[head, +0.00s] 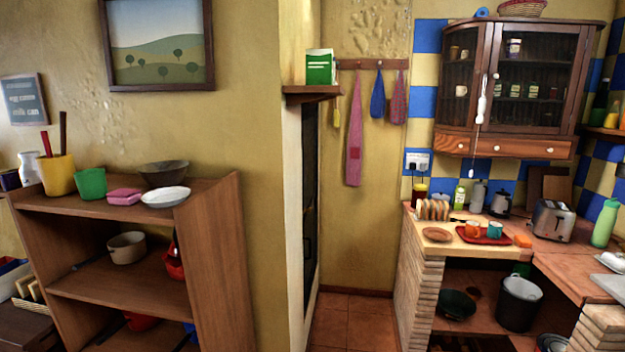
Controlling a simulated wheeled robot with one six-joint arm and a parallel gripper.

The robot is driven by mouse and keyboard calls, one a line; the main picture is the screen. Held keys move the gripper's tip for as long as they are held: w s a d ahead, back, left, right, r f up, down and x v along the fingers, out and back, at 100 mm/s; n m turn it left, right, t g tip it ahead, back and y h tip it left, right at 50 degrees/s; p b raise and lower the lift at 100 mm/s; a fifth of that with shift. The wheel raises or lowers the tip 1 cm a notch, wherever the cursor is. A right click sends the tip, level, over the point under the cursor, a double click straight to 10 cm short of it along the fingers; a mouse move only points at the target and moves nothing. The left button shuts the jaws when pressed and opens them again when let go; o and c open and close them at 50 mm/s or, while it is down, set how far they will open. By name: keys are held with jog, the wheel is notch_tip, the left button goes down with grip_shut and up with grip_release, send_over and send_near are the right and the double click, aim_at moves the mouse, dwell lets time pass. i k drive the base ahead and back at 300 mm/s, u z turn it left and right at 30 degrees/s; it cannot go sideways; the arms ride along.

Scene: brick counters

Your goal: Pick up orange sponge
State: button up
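A small orange sponge (522,241) lies on the brick-sided counter (463,248) at the right, just right of a red tray (466,236). An orange mug (472,229) and a teal mug (495,230) stand on the tray. The sponge appears small and its top and front faces are visible. My gripper is not in view.
A silver toaster (553,219) stands behind the sponge, to its right. A toast rack (433,209) and a brown plate (437,234) are left of the tray. A wooden shelf (225,245) stands at left. Tiled floor (352,325) shows between shelf and counter.

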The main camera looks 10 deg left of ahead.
aim_at(522, 241)
jog(key=z, duration=0.25)
jog(key=i, duration=0.45)
jog(key=z, duration=0.7)
jog(key=i, duration=2.35)
jog(key=u, duration=0.6)
